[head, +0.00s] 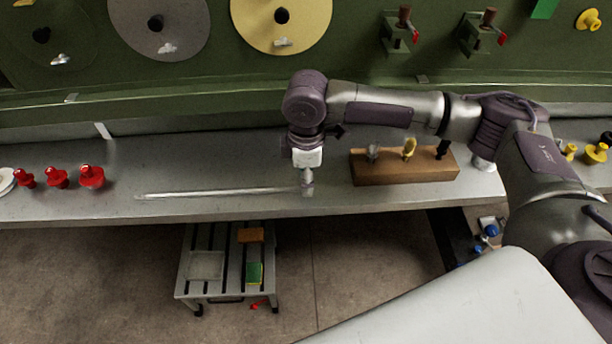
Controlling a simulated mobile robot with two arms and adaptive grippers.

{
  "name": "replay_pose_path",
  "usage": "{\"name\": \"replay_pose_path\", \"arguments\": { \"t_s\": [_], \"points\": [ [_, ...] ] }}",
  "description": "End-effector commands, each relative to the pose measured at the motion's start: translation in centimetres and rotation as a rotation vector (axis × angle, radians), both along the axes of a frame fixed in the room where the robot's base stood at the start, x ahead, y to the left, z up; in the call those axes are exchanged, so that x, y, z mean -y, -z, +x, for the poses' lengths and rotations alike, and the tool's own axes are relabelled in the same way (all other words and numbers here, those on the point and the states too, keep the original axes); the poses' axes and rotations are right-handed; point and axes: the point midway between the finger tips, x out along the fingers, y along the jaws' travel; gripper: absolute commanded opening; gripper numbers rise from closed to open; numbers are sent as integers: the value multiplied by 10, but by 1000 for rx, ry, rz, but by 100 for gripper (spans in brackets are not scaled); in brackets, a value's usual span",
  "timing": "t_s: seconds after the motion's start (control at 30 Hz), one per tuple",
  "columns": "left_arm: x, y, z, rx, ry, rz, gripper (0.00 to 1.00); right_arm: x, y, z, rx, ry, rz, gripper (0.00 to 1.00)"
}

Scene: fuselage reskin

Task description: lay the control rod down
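The control rod (220,192) is a long, thin, pale metal rod. In the head view it runs level from left to right along the front part of the grey bench (240,155). Its right end meets the fingertips of my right gripper (307,183), which points down and looks shut on that end. The fingers hide the gripped end. I cannot tell whether the rod touches the bench top or is held just above it. My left gripper is not in view.
Several red knobs (57,178) stand at the bench's left. A wooden block (400,167) with upright tools stands right of my gripper. A green wall with discs (281,20) rises behind. A small slatted cart (217,289) stands below the front edge.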

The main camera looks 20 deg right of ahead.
Motion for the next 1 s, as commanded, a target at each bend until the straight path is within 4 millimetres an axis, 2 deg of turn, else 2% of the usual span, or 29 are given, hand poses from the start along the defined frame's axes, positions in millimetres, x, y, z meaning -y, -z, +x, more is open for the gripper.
{"name": "replay_pose_path", "arguments": {
  "t_s": [0.2, 0.33, 0.8, 1.0],
  "points": [
    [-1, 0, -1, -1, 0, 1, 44, 0, 0, 0, -1, 0, -1, 44],
    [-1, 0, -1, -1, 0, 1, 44, 0, -10, 0, 1, 0, -1, 44],
    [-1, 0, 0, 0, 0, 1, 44, 0, -101, 0, 3, 0, 0, 44],
    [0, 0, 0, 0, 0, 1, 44, 0, -118, 0, 1, 0, 0, 44]
  ]
}}
